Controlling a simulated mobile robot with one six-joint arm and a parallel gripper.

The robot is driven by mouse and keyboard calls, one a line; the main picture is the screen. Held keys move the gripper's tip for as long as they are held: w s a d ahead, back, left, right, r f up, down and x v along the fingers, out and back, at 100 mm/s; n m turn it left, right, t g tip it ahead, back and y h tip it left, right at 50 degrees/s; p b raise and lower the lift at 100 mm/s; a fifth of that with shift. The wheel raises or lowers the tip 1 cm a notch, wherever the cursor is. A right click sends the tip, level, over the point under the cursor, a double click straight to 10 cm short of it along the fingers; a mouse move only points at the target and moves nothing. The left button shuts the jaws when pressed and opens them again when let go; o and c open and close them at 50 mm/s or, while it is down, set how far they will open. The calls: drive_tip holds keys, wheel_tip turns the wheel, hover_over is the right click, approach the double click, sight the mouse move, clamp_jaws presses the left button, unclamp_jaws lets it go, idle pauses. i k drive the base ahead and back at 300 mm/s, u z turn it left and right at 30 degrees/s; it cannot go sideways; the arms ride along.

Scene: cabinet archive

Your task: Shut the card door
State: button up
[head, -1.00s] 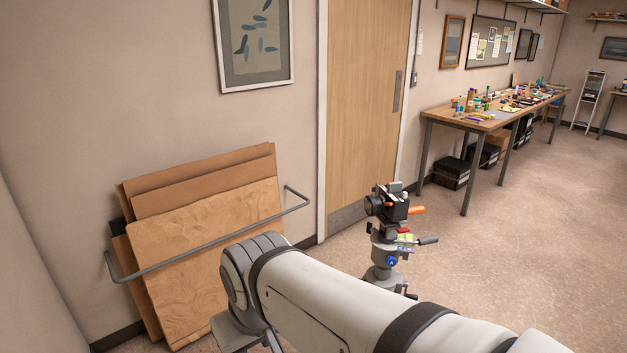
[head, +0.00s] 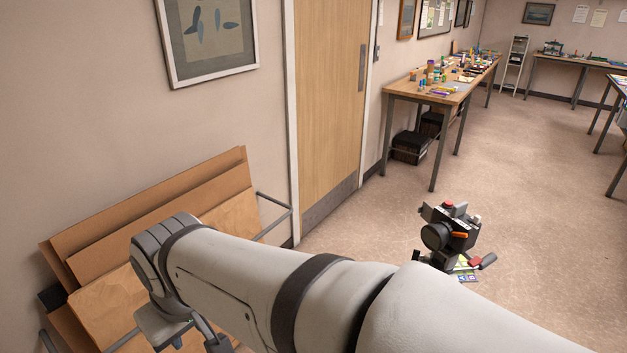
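No cabinet or door that I can tell to be the card door shows in the head view. The one door in sight is a pale wooden room door (head: 328,95) in a white frame, which looks closed in the wall. My arm reaches across the lower picture to the left. Part of what looks like my gripper (head: 185,338) shows below the arm's end, in front of the leaning boards. Its fingertips are cut off or hidden, so its opening cannot be told.
Large brown boards (head: 165,200) lean on the left wall behind a metal rail (head: 272,226). A camera-like device (head: 450,236) stands right of my arm. A cluttered workbench (head: 440,88) stands along the wall beyond the door. Open floor (head: 540,190) lies to the right.

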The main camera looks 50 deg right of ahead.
sight(426, 210)
drive_tip(key=z, duration=0.05)
drive_tip(key=i, duration=0.8)
drive_tip(key=z, duration=2)
drive_tip(key=k, duration=0.1)
drive_tip(key=z, duration=1.8)
drive_tip(key=i, duration=0.5)
drive_tip(key=z, duration=0.3)
